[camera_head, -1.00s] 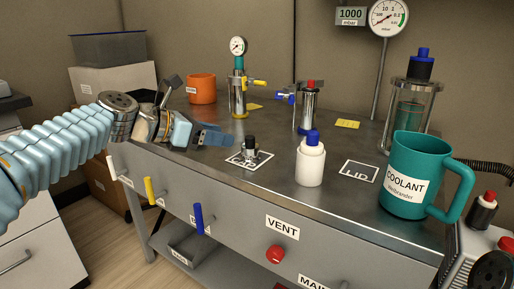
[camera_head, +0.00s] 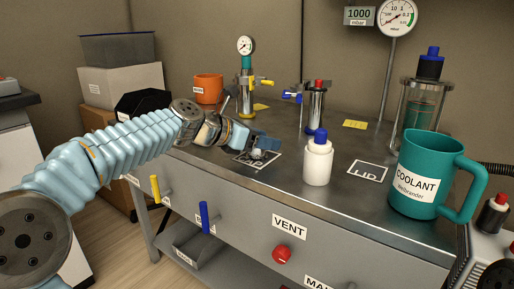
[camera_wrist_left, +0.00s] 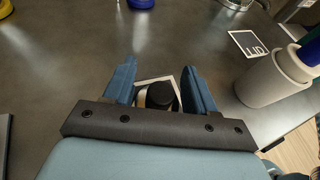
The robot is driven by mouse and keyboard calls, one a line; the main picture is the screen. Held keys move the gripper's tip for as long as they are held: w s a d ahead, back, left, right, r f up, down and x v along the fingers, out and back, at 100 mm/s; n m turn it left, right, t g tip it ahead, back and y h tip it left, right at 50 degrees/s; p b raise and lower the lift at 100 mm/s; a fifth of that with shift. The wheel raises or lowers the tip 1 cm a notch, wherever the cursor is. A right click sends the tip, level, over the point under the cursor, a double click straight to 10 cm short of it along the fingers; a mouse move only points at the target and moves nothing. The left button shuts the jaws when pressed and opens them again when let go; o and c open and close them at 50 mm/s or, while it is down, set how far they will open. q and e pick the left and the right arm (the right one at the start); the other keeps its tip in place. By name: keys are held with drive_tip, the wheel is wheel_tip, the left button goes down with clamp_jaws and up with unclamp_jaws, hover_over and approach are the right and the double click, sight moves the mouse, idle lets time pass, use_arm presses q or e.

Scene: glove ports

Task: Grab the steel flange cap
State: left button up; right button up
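The steel flange cap, with a black knob on top, shows in the left wrist view (camera_wrist_left: 160,96) between my left gripper's two blue fingers (camera_wrist_left: 158,75). In the head view, the left gripper (camera_head: 264,146) is low over the marked square (camera_head: 271,163) on the bench, and its fingers hide most of the cap (camera_head: 257,154). The fingers are apart, one on each side of the cap. Whether they touch it is hard to tell. My right gripper is not in view.
A white bottle with a blue cap (camera_head: 318,160) stands just right of the gripper. The LID square (camera_head: 368,172) is empty. A teal coolant mug (camera_head: 425,175) stands at right. Valve fittings (camera_head: 316,108) and an orange mug (camera_head: 208,89) are behind.

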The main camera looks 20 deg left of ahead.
use_arm(q)
clamp_jaws()
